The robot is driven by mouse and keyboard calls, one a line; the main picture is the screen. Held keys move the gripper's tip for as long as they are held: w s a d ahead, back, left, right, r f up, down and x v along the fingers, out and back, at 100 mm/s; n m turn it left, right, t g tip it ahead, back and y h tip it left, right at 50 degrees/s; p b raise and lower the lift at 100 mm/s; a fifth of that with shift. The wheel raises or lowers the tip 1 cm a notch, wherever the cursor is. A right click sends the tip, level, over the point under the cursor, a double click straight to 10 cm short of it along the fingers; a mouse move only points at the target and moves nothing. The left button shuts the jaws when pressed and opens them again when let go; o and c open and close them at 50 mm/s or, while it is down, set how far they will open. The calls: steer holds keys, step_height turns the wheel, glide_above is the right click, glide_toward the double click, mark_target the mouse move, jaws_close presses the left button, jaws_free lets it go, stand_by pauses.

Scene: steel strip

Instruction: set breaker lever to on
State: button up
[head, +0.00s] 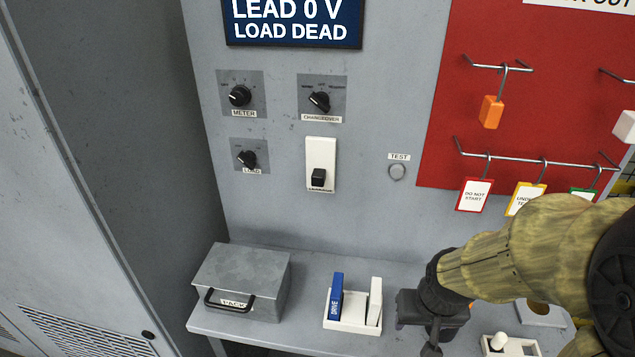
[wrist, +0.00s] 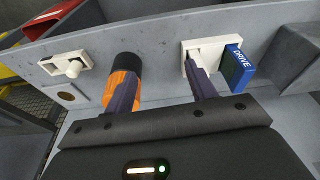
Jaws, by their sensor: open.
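The breaker lever (head: 322,176) is a black block on an upright white plate (head: 320,148) on the grey panel. It sits low on the plate, and its small label is too blurred to read surely. My gripper (head: 433,335) is over the bench, below and to the right of the lever, well apart from it. In the wrist view my gripper (wrist: 162,68) has its two fingers spread with nothing held between them. An orange and black cylinder (wrist: 122,82) stands just beyond the left finger. The lever is not in the wrist view.
The bench holds a metal box (head: 240,283), a white holder (head: 352,318) with a blue DRIVE card (head: 335,296), and a white toggle block (head: 510,346). Hooks with tags (head: 475,195) stick out at right. The space before the lever is clear.

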steer(key=shift+c, duration=0.8)
steer(key=t+h+p, duration=0.1)
steer(key=t+p, duration=0.5)
steer(key=t, duration=0.9)
glide_toward(317, 181)
steer(key=s, duration=0.6)
steer(key=shift+a+f+m, duration=0.2)
steer(key=shift+a+m, duration=0.1)
steer(key=shift+m, duration=0.1)
steer(key=shift+w, duration=0.1)
steer(key=w+p, duration=0.1)
steer(key=w, duration=0.4)
steer(key=w+p, duration=0.2)
steer(key=w, duration=0.4)
steer(key=w+d+p, duration=0.1)
steer(key=w, duration=0.5)
steer(key=shift+w+d+p, duration=0.1)
steer(key=shift+d+p, duration=0.05)
steer(key=shift+p, duration=0.25)
